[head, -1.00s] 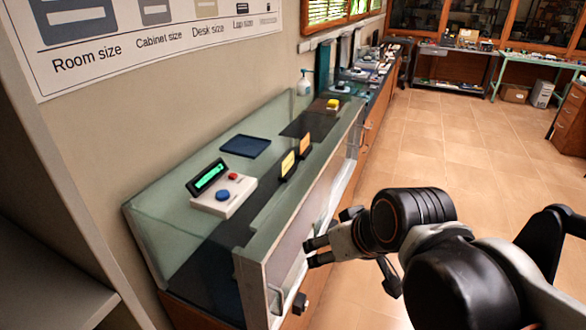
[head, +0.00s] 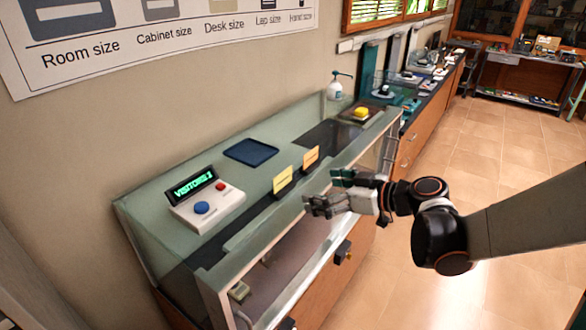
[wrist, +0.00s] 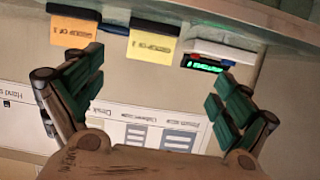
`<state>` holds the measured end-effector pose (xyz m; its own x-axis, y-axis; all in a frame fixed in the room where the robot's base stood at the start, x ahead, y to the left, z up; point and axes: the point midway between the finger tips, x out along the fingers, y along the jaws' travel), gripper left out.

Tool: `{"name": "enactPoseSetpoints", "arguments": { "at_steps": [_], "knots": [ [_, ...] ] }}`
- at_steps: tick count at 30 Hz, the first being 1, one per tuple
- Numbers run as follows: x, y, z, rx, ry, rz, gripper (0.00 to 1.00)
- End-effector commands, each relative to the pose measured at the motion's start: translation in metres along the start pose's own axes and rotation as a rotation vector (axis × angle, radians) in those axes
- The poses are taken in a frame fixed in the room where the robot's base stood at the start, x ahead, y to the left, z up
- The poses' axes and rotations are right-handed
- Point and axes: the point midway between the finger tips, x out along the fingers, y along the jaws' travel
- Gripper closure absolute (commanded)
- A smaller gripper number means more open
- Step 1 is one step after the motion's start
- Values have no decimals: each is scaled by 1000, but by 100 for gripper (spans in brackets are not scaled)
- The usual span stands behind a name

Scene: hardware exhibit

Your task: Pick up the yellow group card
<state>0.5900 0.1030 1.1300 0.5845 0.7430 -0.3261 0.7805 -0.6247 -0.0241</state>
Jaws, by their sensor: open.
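The yellow card (head: 283,180) stands upright on the counter, between the push-button box and an orange card (head: 311,156). In the wrist view the yellow card (wrist: 152,47) hangs upside down near the top centre, with dark lettering too small to read surely. The orange card (wrist: 72,30) is to its left there. My gripper (head: 322,192) is open and empty, in front of the cards on the room side. In the wrist view my gripper's green-padded fingers (wrist: 155,85) are spread wide below the yellow card, apart from it.
A white box (head: 207,205) with blue and red buttons and a green display stands left of the cards. A dark tray (head: 250,151) lies behind them. A glass front panel with a metal rim (head: 250,270) edges the counter. Open tiled floor (head: 480,170) lies right.

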Motion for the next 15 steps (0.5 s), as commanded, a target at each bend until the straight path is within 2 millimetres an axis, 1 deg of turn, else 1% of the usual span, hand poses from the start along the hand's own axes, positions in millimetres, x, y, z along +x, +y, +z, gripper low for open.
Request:
{"name": "enactPoseSetpoints", "arguments": {
  "at_steps": [4, 7, 15],
  "knots": [
    [5, 4, 0, -24, 32, -6, 5],
    [16, 4, 0, -28, 35, -8, 5],
    [67, 4, -1, -27, 33, -9, 5]
  ]
}}
